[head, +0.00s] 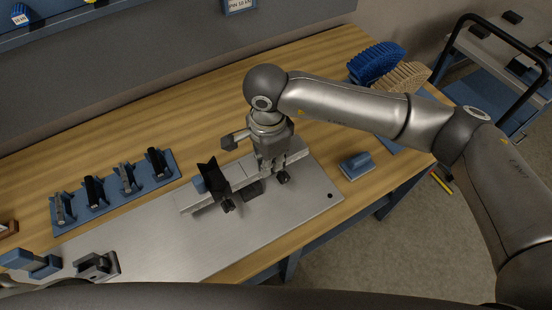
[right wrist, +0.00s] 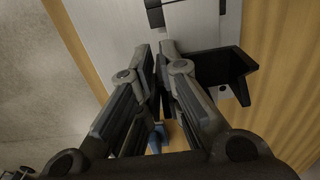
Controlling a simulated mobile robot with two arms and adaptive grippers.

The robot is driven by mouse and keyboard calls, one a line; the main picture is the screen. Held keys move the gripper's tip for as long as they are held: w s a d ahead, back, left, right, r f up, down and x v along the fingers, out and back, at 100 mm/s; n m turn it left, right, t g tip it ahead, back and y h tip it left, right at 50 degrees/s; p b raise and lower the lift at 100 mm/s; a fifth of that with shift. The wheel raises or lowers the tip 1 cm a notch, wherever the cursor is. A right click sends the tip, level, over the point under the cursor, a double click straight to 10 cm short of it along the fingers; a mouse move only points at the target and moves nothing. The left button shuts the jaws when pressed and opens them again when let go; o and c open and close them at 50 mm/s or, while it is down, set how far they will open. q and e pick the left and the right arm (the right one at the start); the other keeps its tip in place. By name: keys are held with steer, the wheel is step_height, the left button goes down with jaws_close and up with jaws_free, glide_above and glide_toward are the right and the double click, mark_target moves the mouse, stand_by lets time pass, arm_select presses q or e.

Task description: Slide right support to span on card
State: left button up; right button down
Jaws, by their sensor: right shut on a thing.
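My right gripper (head: 270,170) is low over the metal plate, at the right part of the pale rail (head: 188,203). It is shut on a small dark part, which I take for the right support (head: 283,178); the fingers and arm hide most of it. In the right wrist view the right gripper (right wrist: 168,50) has its fingers close together over the pale metal. A black angled bracket (head: 213,178) stands left of the gripper; a black bracket also shows beside the fingers in the right wrist view (right wrist: 226,72). The card (head: 239,5) at the top edge is only partly visible. My left gripper is not visible.
The metal plate (head: 170,245) lies on the wooden table (head: 225,75). A blue rack (head: 112,188) with several dark parts stands left. A grey clamp-like block (head: 97,265) sits at the plate's front left.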

steer(key=c, duration=1.5)
jaws_free()
steer(key=shift+a, duration=0.1)
steer(key=shift+r+p, duration=1.05)
steer(key=shift+r, duration=1.95)
steer(key=shift+r, duration=0.1)
steer(key=shift+r, duration=0.25)
step_height(320, 180, up, 11)
steer(key=shift+r, duration=0.2)
